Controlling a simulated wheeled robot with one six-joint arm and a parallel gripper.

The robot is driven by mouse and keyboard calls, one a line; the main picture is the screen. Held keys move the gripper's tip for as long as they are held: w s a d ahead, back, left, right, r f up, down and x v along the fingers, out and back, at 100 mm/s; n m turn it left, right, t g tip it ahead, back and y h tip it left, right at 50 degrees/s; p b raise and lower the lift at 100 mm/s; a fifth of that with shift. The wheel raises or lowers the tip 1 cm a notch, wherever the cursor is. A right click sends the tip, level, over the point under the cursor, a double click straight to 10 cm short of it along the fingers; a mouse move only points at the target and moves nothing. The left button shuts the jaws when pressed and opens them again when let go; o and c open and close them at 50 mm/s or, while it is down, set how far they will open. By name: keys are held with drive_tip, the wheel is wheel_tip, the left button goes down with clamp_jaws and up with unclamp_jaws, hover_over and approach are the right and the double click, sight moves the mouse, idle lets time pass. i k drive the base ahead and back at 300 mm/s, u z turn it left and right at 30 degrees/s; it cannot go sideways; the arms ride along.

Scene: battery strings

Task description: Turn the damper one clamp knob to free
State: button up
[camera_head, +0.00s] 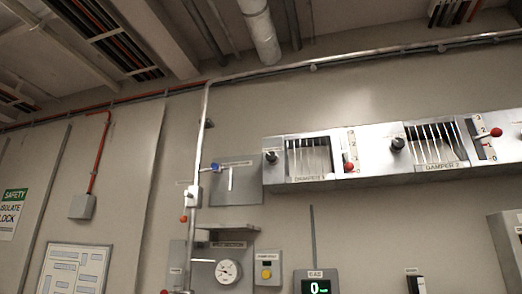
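The damper one unit (318,183) is a metal box on the wall, right of centre, with a louvred opening and a small label that seems to read DAMPER 1. A black knob (271,157) sticks out at its left end, left of the louvres; it looks like the clamp knob. Its setting is too small to tell. A red ball handle (349,167) sits low on a numbered scale plate at the unit's right. My gripper is not in view.
The damper 2 unit (441,168) adjoins on the right, with its own black knob (398,144) and red ball handle (496,132). A plate with a blue-handled valve (212,168) is to the left.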

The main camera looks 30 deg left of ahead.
sight(271, 156)
drive_tip(key=k, duration=0.8)
drive_tip(key=u, duration=0.8)
drive_tip(key=i, duration=0.55)
drive_tip(key=u, duration=0.95)
drive_tip(key=i, duration=0.85)
drive_tip(key=z, duration=0.55)
drive_tip(key=i, duration=0.95)
drive_tip(key=z, duration=0.8)
